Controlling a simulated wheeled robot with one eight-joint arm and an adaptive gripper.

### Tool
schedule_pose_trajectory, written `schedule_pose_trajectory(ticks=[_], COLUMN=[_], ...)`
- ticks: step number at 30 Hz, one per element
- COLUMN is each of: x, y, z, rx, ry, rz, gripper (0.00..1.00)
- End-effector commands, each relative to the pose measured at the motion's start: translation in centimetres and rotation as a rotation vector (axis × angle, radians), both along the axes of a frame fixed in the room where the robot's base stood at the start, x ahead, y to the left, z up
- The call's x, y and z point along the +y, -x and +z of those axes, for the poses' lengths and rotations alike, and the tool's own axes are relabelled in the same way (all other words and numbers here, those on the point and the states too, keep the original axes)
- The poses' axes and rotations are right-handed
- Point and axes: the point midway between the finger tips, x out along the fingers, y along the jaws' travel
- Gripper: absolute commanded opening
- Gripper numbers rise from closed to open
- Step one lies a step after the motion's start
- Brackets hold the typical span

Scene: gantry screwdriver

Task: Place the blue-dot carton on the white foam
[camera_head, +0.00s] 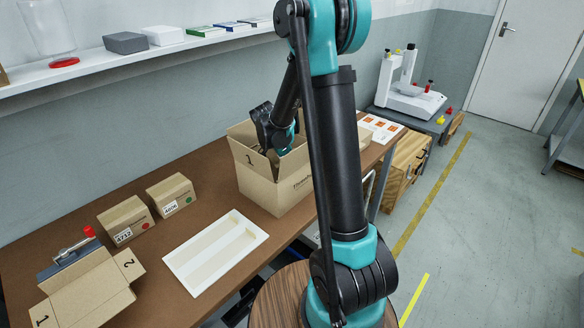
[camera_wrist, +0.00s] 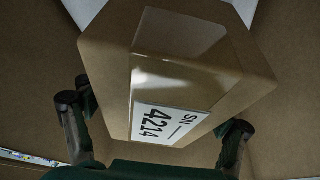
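A small brown carton labelled 4214 (camera_wrist: 190,60) fills the middle of the wrist view, with clear tape over it. No blue dot shows on its visible faces. My gripper (camera_wrist: 155,130) has its fingers spread, one on each side of the carton's near end; no clear grip shows. In the head view my gripper (camera_head: 282,140) reaches down into the open box marked 1 (camera_head: 277,190), whose walls hide the carton. The white foam (camera_head: 188,263), a flat rectangular piece with a long recess, lies empty on the brown table.
A carton with a red dot (camera_head: 127,220) and one with a green dot (camera_head: 172,194) stand left of the foam. An open box marked 2 (camera_head: 88,292) and a red-topped device (camera_head: 70,255) are at the table's left. A shelf (camera_head: 130,62) runs above.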

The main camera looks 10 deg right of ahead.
Motion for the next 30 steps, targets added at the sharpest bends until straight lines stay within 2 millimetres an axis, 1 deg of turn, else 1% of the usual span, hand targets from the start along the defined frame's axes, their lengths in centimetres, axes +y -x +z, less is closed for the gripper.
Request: schedule_pose_trajectory(ticks=[10, 14, 17, 24, 30], x=[0.0, 0.1, 0.6, 2.5, 3.8], y=[0.0, 0.0, 0.1, 0.6, 0.9], z=[0.0, 0.6, 1.7, 6.3, 9.5], rx=[0.0, 0.0, 0.0, 0.0, 0.001], ry=[0.0, 0.0, 0.0, 0.0, 0.0], rz=[0.0, 0.001, 0.002, 0.003, 0.002], gripper=[0.93, 0.93, 0.93, 0.93, 0.93])
